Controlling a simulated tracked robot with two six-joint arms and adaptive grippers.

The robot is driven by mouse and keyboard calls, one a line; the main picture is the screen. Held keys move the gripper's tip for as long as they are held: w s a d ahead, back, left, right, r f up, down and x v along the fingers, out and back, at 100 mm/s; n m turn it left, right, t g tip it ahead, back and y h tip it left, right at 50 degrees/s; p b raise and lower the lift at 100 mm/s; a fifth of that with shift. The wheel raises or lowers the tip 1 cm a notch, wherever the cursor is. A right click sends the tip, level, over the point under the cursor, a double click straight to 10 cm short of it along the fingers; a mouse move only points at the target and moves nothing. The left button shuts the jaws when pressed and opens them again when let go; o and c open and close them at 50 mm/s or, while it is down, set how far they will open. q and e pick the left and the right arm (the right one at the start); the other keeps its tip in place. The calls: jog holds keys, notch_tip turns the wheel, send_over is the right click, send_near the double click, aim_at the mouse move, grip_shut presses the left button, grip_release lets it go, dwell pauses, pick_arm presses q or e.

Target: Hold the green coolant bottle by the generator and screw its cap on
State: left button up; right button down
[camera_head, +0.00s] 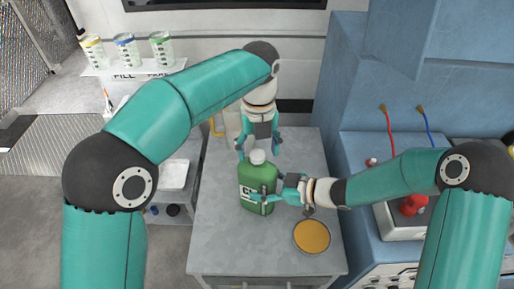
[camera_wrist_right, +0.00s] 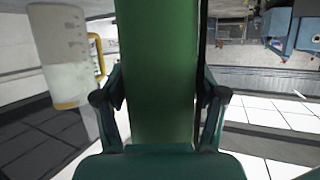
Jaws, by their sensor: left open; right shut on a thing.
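The green coolant bottle (camera_head: 258,183) stands upright on the grey metal table (camera_head: 217,235). Its white cap (camera_head: 257,157) shows at the top of the bottle; I cannot tell how tightly it sits. My right gripper (camera_head: 266,198) is shut on the bottle's body from the right. In the right wrist view the green bottle (camera_wrist_right: 158,70) fills the space between the fingers. My left gripper (camera_head: 258,147) points down from above, open, with its fingers apart on either side of and just above the cap. The generator is not clearly identifiable in these views.
A clear jug with a yellow handle (camera_head: 218,125) stands behind the bottle; it also shows in the right wrist view (camera_wrist_right: 72,55). A round tan-filled dish (camera_head: 311,236) lies at the table's front right. Blue cabinets (camera_head: 350,130) stand to the right. Several labelled containers (camera_head: 126,50) stand on a back-left shelf.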

jog(key=shift+s+f, duration=0.1)
jog(key=shift+f, duration=0.05)
pick_arm(q)
notch_tip(320, 180, up, 12)
pick_arm(e)
jog(key=shift+d, duration=0.1)
dwell(0.6)
grip_release()
jog(key=shift+w, duration=0.2)
pick_arm(q)
jog(key=shift+f, duration=0.1)
